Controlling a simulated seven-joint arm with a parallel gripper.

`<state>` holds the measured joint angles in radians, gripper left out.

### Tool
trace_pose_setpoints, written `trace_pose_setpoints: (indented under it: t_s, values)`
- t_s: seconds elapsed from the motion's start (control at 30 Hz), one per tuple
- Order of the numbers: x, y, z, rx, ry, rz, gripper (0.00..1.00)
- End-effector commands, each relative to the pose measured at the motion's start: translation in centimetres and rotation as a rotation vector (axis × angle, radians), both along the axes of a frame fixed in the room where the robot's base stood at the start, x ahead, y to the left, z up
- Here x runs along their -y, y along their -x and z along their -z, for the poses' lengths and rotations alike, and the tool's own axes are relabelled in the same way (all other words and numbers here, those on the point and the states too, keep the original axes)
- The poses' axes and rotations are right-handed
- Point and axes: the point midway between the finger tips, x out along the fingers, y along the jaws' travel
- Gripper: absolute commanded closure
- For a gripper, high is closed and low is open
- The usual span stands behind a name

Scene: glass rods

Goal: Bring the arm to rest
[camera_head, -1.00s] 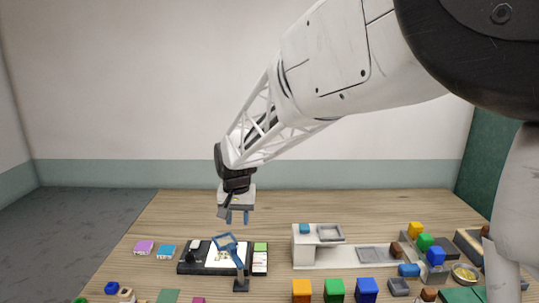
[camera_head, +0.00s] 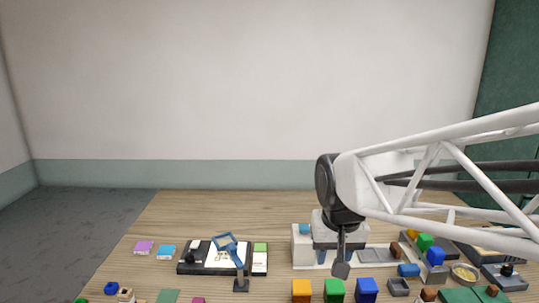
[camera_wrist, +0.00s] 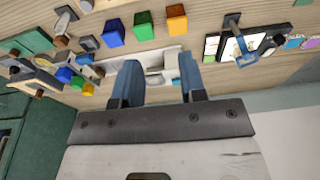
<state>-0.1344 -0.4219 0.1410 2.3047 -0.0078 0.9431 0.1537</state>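My gripper (camera_wrist: 159,75) shows in the wrist view with its two blue fingers spread apart. Nothing is held between them. Behind the gap lies the white platform unit on the table. In the head view my gripper hangs above the right-centre of the table, in front of the white platform unit (camera_head: 302,246), with my arm reaching in from the right edge.
Orange (camera_head: 301,290), green (camera_head: 334,290) and blue (camera_head: 367,290) cubes stand at the table's front. A magnifier on a stand (camera_head: 239,262) and a black tray (camera_head: 190,266) are at the left. Stacked coloured blocks (camera_head: 435,257) and a bowl (camera_head: 464,274) are at the right. The back-left tabletop is clear.

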Motion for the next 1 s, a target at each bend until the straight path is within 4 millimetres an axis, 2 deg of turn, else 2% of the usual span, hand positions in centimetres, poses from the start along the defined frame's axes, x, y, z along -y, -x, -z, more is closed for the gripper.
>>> trace_pose_setpoints:
  t_s: [0.03, 0.3, 0.5, 0.7, 1.0]
  values:
    - [0.9, 1.4, 0.0, 0.008, 0.002, 0.003, 0.62]
    - [4.1, 7.9, 1.1, 0.038, 0.013, 0.008, 0.62]
    - [5.5, 11.4, 2.2, 0.052, 0.022, 0.009, 0.62]
    - [6.0, 12.8, 2.7, 0.058, 0.026, 0.008, 0.62]
    - [6.0, 12.9, 2.8, 0.058, 0.026, 0.008, 0.62]
